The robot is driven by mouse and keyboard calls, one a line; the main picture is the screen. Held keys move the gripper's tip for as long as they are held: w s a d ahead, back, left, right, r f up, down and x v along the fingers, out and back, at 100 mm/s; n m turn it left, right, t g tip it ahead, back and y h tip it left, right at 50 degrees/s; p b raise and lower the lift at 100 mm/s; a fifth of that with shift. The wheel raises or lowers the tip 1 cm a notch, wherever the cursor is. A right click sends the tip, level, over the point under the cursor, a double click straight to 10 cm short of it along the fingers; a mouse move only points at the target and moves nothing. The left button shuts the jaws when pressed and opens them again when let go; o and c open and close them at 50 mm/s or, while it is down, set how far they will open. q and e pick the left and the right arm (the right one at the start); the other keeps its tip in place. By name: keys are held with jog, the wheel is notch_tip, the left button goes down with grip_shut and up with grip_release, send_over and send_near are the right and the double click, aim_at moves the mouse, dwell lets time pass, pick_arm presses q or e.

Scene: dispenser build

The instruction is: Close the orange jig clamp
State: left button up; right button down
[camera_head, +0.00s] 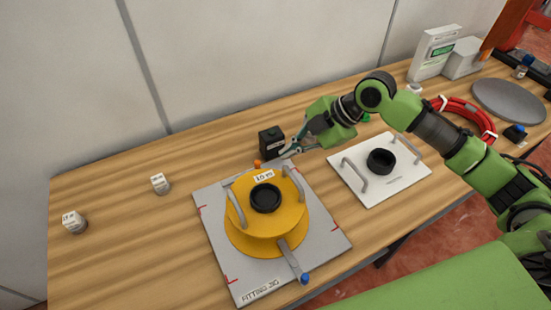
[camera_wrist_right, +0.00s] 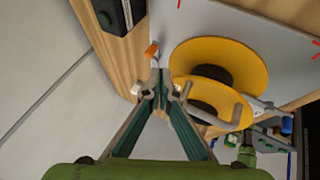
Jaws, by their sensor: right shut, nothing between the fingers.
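The orange jig clamp (camera_head: 257,163) shows as a small orange tip at the back edge of the grey fitting jig plate (camera_head: 222,245); most of it is hidden behind a yellow round part. In the right wrist view the orange tip (camera_wrist_right: 152,49) lies just beyond my fingertips. My right gripper (camera_head: 284,153) is shut and empty, to the right of the orange tip and above the plate's back edge. In the wrist view its fingertips (camera_wrist_right: 161,88) meet short of the orange tip, with no visible contact. My left gripper is not in view.
The yellow part (camera_head: 265,241) with two grey handles sits on the jig. A blue-tipped lever (camera_head: 304,278) is at its front. A black box (camera_head: 271,141) stands close behind. A white handled plate (camera_head: 380,192) lies right. Two small white-topped blocks lie left, with bare table around.

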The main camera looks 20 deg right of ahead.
jog(key=p+x, duration=0.1)
jog(key=x, duration=0.8)
jog(key=shift+w+a+f, duration=0.1)
jog(key=shift+a+f, duration=0.05)
jog(key=shift+f, duration=0.05)
